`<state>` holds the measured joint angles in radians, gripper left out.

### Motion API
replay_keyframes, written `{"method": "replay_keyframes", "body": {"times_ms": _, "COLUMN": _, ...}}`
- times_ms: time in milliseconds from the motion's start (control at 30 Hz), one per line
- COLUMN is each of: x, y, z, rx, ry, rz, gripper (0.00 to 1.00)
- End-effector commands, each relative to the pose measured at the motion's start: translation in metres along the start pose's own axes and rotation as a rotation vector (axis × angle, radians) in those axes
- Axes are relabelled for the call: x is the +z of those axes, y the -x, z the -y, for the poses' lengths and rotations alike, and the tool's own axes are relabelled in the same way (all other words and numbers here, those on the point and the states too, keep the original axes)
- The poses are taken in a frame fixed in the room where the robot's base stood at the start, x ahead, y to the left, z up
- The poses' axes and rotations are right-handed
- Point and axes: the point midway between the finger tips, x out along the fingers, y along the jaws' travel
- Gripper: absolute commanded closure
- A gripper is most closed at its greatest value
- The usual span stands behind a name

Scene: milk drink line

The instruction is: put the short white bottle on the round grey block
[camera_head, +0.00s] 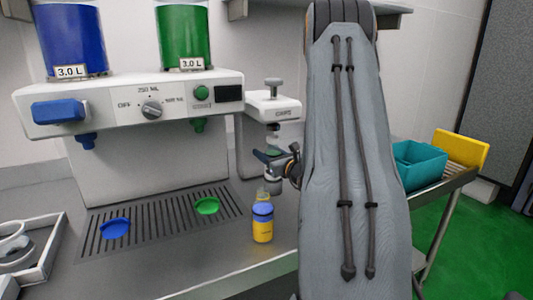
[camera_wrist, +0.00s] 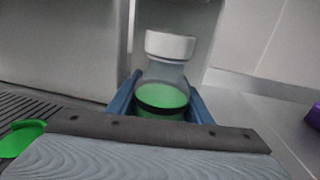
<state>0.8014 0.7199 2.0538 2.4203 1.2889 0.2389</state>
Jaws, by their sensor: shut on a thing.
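My gripper (camera_wrist: 160,108) is shut on a short clear bottle (camera_wrist: 166,72) with a white cap and green contents, seen in the wrist view. The blue fingers are on either side of its body, and the bottle stands nearly upright. In the head view my gripper (camera_head: 270,160) is below the press head of the small white capping machine (camera_head: 274,106). There the held bottle is too small and covered to make out clearly.
A yellow bottle with a blue cap (camera_head: 262,229) stands close in front of my gripper. A teal bin (camera_head: 418,165) stands right of my arm.

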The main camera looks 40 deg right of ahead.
Motion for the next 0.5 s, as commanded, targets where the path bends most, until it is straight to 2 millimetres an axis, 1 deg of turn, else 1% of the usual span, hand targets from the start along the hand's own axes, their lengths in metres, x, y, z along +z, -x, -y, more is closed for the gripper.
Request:
{"method": "replay_keyframes", "body": {"times_ms": 67, "x": -0.0029, "y": -0.0003, "z": 0.0001, "rx": 0.000, "ry": 0.000, "rz": 0.001, "gripper": 0.85}}
{"method": "replay_keyframes", "body": {"times_ms": 100, "x": -0.0025, "y": 0.0001, "z": -0.0001, "rx": 0.000, "ry": 0.000, "rz": 0.000, "gripper": 0.48}}
{"method": "replay_keyframes", "body": {"times_ms": 167, "x": -0.0021, "y": 0.0001, "z": 0.0000, "rx": 0.000, "ry": 0.000, "rz": 0.000, "gripper": 0.38}}
{"method": "replay_keyframes", "body": {"times_ms": 200, "x": -0.0021, "y": 0.0001, "z": 0.0000, "rx": 0.000, "ry": 0.000, "rz": 0.000, "gripper": 0.36}}
{"method": "replay_keyframes", "body": {"times_ms": 500, "x": -0.0009, "y": 0.0002, "z": 0.0000, "rx": 0.000, "ry": 0.000, "rz": 0.000, "gripper": 0.36}}
